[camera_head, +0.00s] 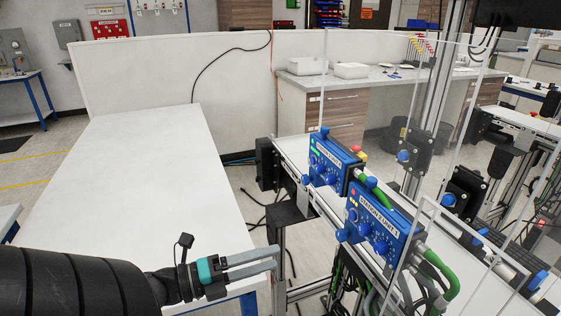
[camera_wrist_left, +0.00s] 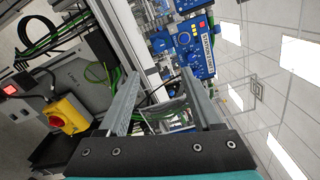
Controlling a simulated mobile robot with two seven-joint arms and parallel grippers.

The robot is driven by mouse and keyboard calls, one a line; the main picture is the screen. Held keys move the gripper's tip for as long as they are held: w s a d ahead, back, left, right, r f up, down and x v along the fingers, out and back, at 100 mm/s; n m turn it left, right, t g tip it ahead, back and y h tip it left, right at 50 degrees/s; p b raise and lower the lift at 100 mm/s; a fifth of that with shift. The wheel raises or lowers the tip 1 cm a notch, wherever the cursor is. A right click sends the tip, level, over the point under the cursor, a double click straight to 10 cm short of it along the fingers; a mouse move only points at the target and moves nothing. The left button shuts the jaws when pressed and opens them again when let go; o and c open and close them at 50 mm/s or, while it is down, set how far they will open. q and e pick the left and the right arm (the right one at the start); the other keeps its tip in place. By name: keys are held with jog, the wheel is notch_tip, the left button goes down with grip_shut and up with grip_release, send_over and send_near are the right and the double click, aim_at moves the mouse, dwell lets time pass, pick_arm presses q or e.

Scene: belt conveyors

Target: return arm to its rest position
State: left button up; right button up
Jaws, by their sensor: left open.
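My left gripper (camera_head: 275,259) comes in at the lower left of the head view, past the right edge of the white table. Its two grey fingers point right, toward the conveyor stand. In the left wrist view the fingers of the left gripper (camera_wrist_left: 159,78) stand apart with nothing held between them. The black sleeve of my left arm fills the bottom left corner of the head view. My right gripper is in neither view.
Blue control boxes (camera_head: 384,226) with green cables stand right of my left gripper. A clear panel (camera_head: 458,112) rises over the conveyor. The white table (camera_head: 141,180) is bare. A yellow-and-red switch (camera_wrist_left: 69,114) shows in the left wrist view.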

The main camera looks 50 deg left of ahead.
pick_arm(q)
jog(key=s+a+f+n+g+y+b, duration=0.15)
jog(key=f+n+y, duration=0.45)
jog(key=f, duration=1.1)
jog(key=s+f+n+g+y+b, duration=0.25)
jog(key=f+n, duration=0.75)
jog(key=f, duration=0.6)
jog(key=s+d+f+n+g+h+b, duration=0.1)
jog(key=s+d+f+n+g+b, duration=0.1)
jog(key=s+d+f+g, duration=0.3)
jog(key=s+d+f+n+g+b, duration=0.2)
jog(key=s+d+f+n+g, duration=0.3)
jog(key=s+d+f, duration=0.6)
jog(key=s+f+g, duration=0.1)
jog(key=s+f, duration=0.4)
jog(key=f, duration=0.2)
jog(key=shift+s+d+f+g+h+b, duration=0.15)
jog(key=shift+d+f+g+h+b, duration=0.15)
jog(key=shift+f+h+b, duration=0.1)
